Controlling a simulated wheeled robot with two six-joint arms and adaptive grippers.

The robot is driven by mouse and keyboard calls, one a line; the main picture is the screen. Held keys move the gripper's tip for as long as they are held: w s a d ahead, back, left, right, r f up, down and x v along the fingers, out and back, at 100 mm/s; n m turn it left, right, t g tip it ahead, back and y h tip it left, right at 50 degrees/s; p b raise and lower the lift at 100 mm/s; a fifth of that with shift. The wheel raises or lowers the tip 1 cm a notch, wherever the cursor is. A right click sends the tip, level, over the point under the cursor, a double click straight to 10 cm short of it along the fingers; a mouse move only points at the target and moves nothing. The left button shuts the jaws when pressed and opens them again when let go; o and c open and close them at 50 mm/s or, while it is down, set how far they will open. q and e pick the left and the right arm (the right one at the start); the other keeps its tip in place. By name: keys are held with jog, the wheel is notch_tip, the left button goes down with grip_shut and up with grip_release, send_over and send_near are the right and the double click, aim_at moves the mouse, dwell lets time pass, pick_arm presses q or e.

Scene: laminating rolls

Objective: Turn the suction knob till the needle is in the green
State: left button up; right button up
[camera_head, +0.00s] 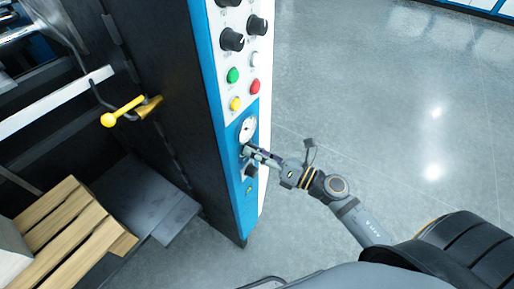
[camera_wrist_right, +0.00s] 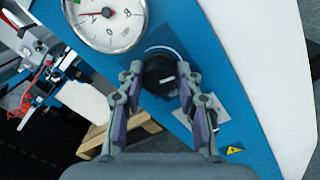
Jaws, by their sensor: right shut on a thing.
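The suction knob (camera_wrist_right: 160,74) is round and black with a white mark, on the blue panel in the right wrist view. My right gripper (camera_wrist_right: 160,88) is shut on it, one finger on each side. In the head view this gripper (camera_head: 248,151) is at the panel just below the gauge (camera_head: 247,128), and the fingers mostly hide the knob. The white gauge also shows in the wrist view (camera_wrist_right: 118,33), cut off by the top edge. Its red needle points left in the picture. My left gripper is out of view.
Above the gauge the panel has several black knobs (camera_head: 232,39) and green, red and yellow buttons (camera_head: 233,75). A yellow-handled lever (camera_head: 109,119) sticks out at left, above a wooden pallet (camera_head: 75,225). The floor (camera_head: 400,100) right of the panel is clear.

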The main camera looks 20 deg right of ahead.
jog(key=m+t+p, duration=0.1)
jog(key=m+p, duration=0.7)
jog(key=m, duration=0.3)
jog(key=shift+f, duration=0.1)
dwell(0.3)
jog(key=o, duration=1.2)
jog(key=shift+h, duration=0.3)
jog(key=shift+c, duration=0.2)
jog(key=v, duration=1.2)
